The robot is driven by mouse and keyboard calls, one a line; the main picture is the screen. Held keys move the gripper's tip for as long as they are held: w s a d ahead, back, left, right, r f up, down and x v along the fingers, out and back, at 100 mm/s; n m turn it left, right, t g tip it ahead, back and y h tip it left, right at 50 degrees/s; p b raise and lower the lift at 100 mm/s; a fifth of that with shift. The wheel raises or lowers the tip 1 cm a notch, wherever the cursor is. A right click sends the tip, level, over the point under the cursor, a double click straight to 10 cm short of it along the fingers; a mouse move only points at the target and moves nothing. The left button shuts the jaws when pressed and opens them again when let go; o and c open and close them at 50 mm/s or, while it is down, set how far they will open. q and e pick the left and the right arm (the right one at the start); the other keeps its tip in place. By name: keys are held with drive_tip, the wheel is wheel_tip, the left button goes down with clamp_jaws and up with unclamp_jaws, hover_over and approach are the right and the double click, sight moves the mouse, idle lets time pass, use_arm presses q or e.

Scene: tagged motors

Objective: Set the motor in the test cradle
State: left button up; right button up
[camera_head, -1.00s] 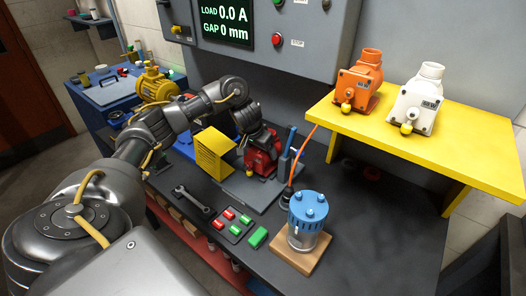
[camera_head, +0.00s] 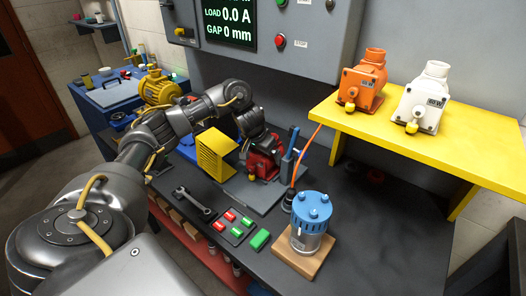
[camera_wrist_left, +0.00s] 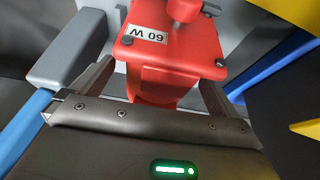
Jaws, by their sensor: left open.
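A red motor (camera_head: 263,166) sits on the grey base plate (camera_head: 240,191) of the bench rig, between a yellow slatted guard (camera_head: 216,153) and a blue upright lever (camera_head: 290,143). Its "60 W" label is upside down in the wrist view, where the motor (camera_wrist_left: 170,60) fills the upper middle. My left gripper (camera_wrist_left: 165,80) is open, with one finger on each side of the red motor. In the head view the gripper (camera_head: 262,148) is over the motor and hides part of it. Whether the fingers touch it is unclear. The cradle's seat under the motor is hidden.
A blue-capped motor (camera_head: 310,225) stands on a wooden block at the front right. An orange motor (camera_head: 362,82) and a white motor (camera_head: 422,98) stand on the yellow shelf (camera_head: 470,140). A wrench (camera_head: 194,203) and red and green buttons (camera_head: 232,222) lie in front of the rig.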

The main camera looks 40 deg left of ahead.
use_arm(q)
drive_tip(key=p+v, duration=0.4)
drive_tip(key=v, duration=0.7)
drive_tip(key=shift+r, duration=0.15)
drive_tip(key=shift+s+d+r, duration=0.1)
drive_tip(key=shift+s+r, duration=0.2)
drive_tip(key=shift+r, duration=0.05)
